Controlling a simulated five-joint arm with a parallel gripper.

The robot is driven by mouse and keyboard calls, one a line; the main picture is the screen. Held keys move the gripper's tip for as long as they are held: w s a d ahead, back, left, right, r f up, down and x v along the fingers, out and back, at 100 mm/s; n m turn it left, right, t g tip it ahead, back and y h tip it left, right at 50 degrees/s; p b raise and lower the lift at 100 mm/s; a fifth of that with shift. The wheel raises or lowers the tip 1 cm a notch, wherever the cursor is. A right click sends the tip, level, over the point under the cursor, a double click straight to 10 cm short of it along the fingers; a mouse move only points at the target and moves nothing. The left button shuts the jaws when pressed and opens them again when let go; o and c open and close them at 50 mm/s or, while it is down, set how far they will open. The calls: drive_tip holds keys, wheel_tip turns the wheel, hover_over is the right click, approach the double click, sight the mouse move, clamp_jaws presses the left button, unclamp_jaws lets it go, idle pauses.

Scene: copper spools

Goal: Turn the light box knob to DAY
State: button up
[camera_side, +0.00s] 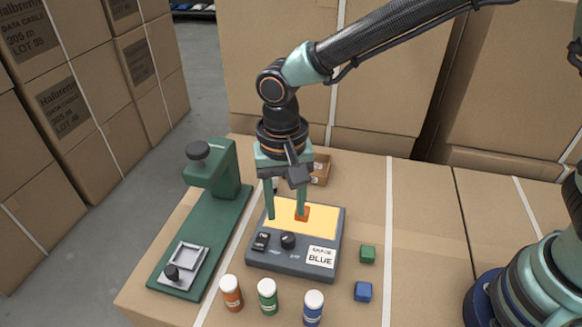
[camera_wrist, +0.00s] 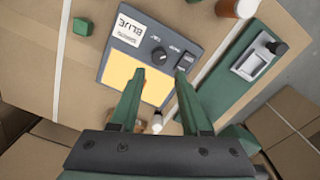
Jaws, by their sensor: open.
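The grey light box (camera_side: 290,262) sits on the cardboard surface with its panel (camera_side: 318,221) lit warm yellow. Its round black knob (camera_side: 288,240) is on the front strip, between a rocker switch (camera_side: 261,241) and a white card (camera_side: 321,257) reading BLUE. The knob's printed labels are too small to read, so its setting is unclear. My gripper (camera_side: 286,215) points down over the panel, behind the knob, with fingers apart and nothing between them. In the wrist view the knob (camera_wrist: 158,55) lies just beyond the open fingertips (camera_wrist: 160,74), apart from them.
An orange block (camera_side: 303,213) shows by one finger at the panel. A green press-like stand (camera_side: 222,205) is at left. Orange (camera_side: 231,293), green (camera_side: 268,296) and blue (camera_side: 313,308) capped bottles stand in front. Green (camera_side: 368,254) and blue (camera_side: 363,291) cubes lie right. An open carton (camera_side: 321,170) is behind.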

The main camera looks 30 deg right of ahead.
sight(288, 237)
wheel_tip(288, 237, down, 8)
drive_tip(key=shift+d, duration=0.1)
idle(0.4)
clamp_jaws()
